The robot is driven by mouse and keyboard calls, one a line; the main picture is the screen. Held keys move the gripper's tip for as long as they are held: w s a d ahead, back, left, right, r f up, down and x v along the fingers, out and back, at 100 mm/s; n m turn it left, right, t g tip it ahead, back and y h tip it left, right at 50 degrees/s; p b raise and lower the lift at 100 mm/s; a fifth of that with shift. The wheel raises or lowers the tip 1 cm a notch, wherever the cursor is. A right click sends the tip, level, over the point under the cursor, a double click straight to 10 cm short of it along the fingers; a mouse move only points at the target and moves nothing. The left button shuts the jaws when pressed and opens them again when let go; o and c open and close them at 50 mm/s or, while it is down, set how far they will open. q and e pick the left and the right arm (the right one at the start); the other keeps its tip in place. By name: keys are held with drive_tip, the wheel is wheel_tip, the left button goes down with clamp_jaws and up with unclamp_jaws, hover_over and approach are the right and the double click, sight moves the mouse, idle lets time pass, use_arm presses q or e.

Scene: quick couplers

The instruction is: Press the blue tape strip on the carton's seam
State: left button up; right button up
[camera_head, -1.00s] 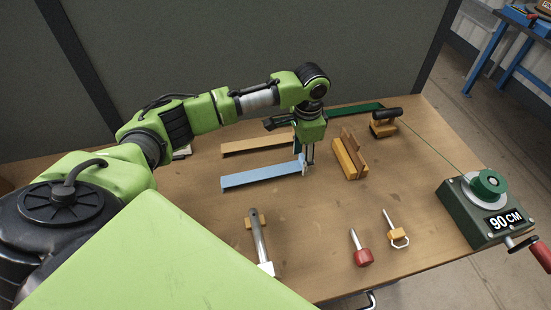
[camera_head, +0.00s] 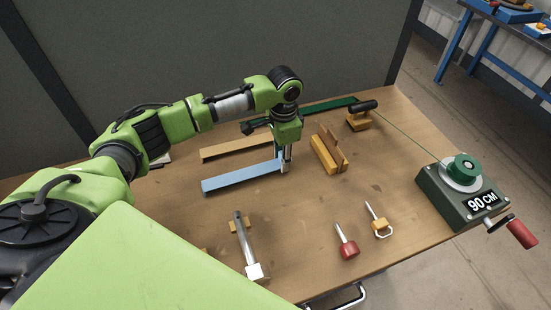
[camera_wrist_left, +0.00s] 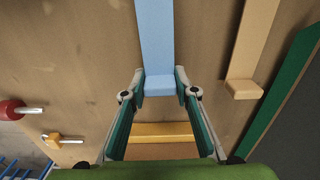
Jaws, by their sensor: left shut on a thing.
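The light-blue strip (camera_head: 235,180) lies on the wooden table, running from left toward my left gripper. My left gripper (camera_head: 286,165) points down and is shut on the strip's right end. In the left wrist view the blue strip (camera_wrist_left: 156,35) runs away from the gripper (camera_wrist_left: 160,78), with its near end between the two fingertips. The fingers hide the sides of that end in the head view. I cannot make out a carton or a seam in either view. My right gripper is not in view.
A tan strip (camera_head: 235,147) and a dark-green strip (camera_head: 330,107) lie behind. Wooden blocks (camera_head: 328,151), a black-handled roller (camera_head: 362,114) and a green winch reading 90 CM (camera_head: 455,195) stand right. A metal tool (camera_head: 246,243), red-handled tool (camera_head: 346,242) and yellow-handled tool (camera_head: 379,222) lie in front.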

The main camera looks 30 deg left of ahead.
use_arm(q)
drive_tip(key=shift+r, duration=0.4)
drive_tip(key=s+r+b, duration=0.3)
drive_tip(key=s+r, duration=0.8)
drive_tip(key=s, duration=0.3)
drive_tip(key=shift+d+r, duration=0.3)
drive_tip(key=shift+r, duration=0.1)
drive_tip(key=o, duration=0.4)
drive_tip(key=c, duration=0.4)
